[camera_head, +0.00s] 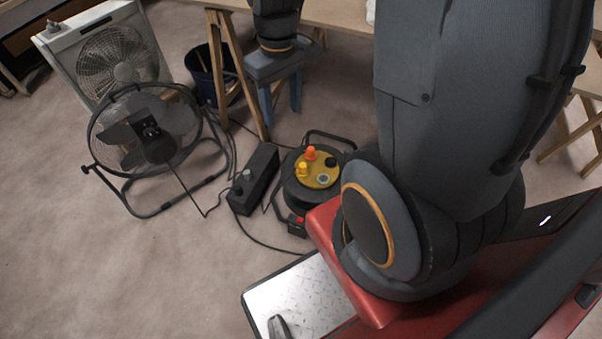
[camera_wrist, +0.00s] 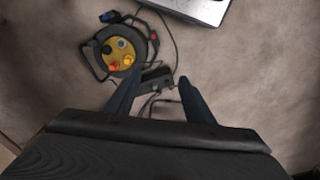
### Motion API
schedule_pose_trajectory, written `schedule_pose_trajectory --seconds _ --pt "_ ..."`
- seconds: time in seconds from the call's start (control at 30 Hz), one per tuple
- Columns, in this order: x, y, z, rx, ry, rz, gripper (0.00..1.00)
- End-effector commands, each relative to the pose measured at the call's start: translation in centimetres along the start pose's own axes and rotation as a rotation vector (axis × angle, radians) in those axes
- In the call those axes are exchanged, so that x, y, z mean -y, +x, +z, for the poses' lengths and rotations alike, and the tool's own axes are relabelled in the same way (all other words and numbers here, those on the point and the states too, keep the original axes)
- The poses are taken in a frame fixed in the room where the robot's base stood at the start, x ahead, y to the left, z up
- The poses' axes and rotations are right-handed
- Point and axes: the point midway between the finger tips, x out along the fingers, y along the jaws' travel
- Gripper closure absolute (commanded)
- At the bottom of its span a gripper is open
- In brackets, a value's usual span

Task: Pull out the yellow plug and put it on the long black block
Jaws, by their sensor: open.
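The yellow plug (camera_head: 302,168) sits on the yellow face of a black cable reel (camera_head: 296,194), close to an orange plug (camera_head: 311,153). In the wrist view the yellow plug (camera_wrist: 128,60) is beside the orange one. The long black block (camera_head: 262,167) lies on the floor just left of the reel, with a grey plug on it. In the wrist view the block (camera_wrist: 152,76) is partly hidden behind my fingers. My gripper (camera_head: 281,100) is open and empty, above and beyond the reel, apart from both.
A round black floor fan (camera_head: 150,135) and a white box fan (camera_head: 118,65) stand at left. A wooden trestle (camera_head: 231,70) and a dark bucket (camera_head: 203,85) stand behind the block. Black cables lie around the reel and block. The floor at lower left is clear.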

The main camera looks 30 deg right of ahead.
Motion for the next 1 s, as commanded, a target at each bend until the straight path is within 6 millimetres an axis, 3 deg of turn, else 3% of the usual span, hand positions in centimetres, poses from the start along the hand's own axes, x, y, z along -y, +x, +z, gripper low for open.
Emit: schedule_pose_trajectory --seconds 0.03,0.33,0.6,0.7,0.8,1.0 --pt "-1.2 3.7 -1.5 0.006 -0.025 -0.001 0.52" --pt "-7.6 18.9 -7.7 0.011 -0.222 -0.003 0.52" --pt "-13.1 33.3 -10.9 0.015 -0.39 -0.006 0.52" --pt "-14.5 37.2 -11.4 0.014 -0.438 -0.005 0.52" --pt "-15.5 39.8 -11.7 0.013 -0.472 -0.005 0.52" --pt "-16.2 41.7 -11.8 0.012 -0.501 -0.004 0.52"
